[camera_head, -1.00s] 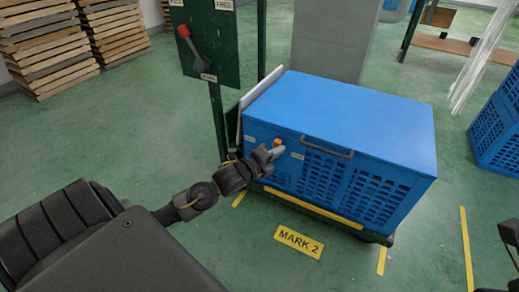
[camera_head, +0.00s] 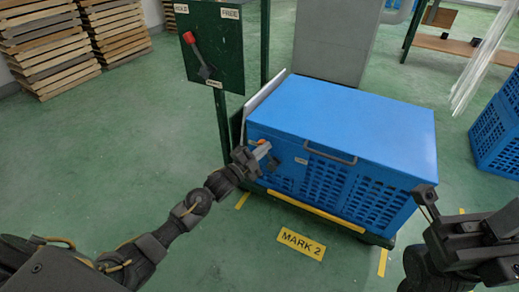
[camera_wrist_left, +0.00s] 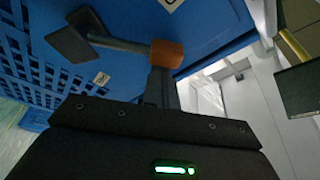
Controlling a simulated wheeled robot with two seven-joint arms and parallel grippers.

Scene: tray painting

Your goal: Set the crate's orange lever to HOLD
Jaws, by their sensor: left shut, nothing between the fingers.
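The blue crate (camera_head: 360,115) stands on a low cart. Its orange lever (camera_head: 261,142) is on the front face near the left corner. In the left wrist view the orange knob (camera_wrist_left: 167,54) ends a dark shaft running left to a dark base.
A green panel (camera_head: 228,60) with a separate red-knobbed lever (camera_head: 189,38) stands behind left, labelled HOLD and FREE. A yellow MARK 2 plate (camera_head: 300,244) is on the floor. Another blue crate (camera_head: 498,135) is at right. Pallets (camera_head: 70,40) stand back left.

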